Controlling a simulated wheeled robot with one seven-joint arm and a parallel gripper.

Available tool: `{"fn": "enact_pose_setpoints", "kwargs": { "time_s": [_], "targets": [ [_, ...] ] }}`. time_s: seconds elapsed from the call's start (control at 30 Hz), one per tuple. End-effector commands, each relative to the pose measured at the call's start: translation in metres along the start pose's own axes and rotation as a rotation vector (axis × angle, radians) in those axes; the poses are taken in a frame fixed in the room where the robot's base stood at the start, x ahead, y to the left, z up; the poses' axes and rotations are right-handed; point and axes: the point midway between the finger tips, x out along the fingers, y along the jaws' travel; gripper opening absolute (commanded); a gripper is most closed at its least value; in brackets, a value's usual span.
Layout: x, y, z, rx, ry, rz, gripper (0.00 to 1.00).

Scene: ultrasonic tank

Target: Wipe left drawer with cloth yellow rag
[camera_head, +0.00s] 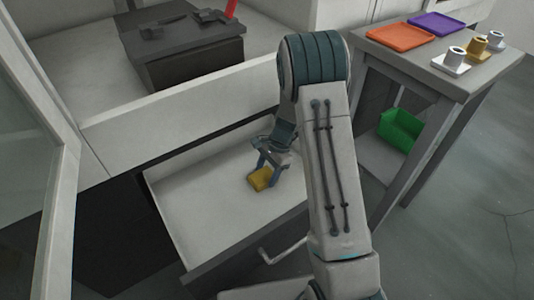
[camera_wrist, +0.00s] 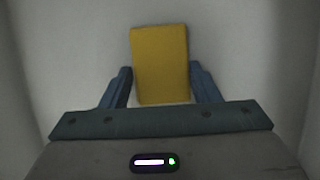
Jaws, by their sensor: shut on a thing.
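The yellow rag (camera_head: 260,179) is a small folded block in the head view, low inside the open drawer (camera_head: 195,208). My gripper (camera_head: 265,163) reaches down into the drawer and is shut on the rag. In the wrist view the rag (camera_wrist: 160,64) sits between the two blue fingers of my gripper (camera_wrist: 161,88), with the pale drawer floor behind it. I cannot tell whether the rag touches the floor. The drawer is pulled out, with a metal handle (camera_head: 284,251) on its front. My arm hides the drawer's right part.
A side table (camera_head: 400,60) at the right holds an orange tray (camera_head: 400,37), a purple tray (camera_head: 437,23) and several small cups on bases. A green bin (camera_head: 401,130) is on its lower shelf. A glass door (camera_head: 35,130) stands at the left. A dark block (camera_head: 185,50) is in the cabinet above.

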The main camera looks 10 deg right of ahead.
Motion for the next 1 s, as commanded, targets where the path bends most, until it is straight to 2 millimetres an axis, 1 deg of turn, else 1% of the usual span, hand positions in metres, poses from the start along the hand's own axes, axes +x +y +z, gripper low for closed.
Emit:
{"fn": "enact_pose_setpoints", "kwargs": {
  "time_s": [0.03,0.27,0.6,0.77,1.0],
  "targets": [
    [-0.018,-0.001,0.008,-0.004,0.001,-0.004,0.34],
    [-0.036,0.001,0.013,0.004,0.0,-0.003,0.34],
    [-0.064,0.001,0.026,0.003,-0.001,-0.002,0.34],
    [-0.072,0.001,0.029,0.002,-0.001,-0.001,0.34],
    [-0.071,0.0,0.029,0.001,-0.001,-0.001,0.34]
  ]
}}
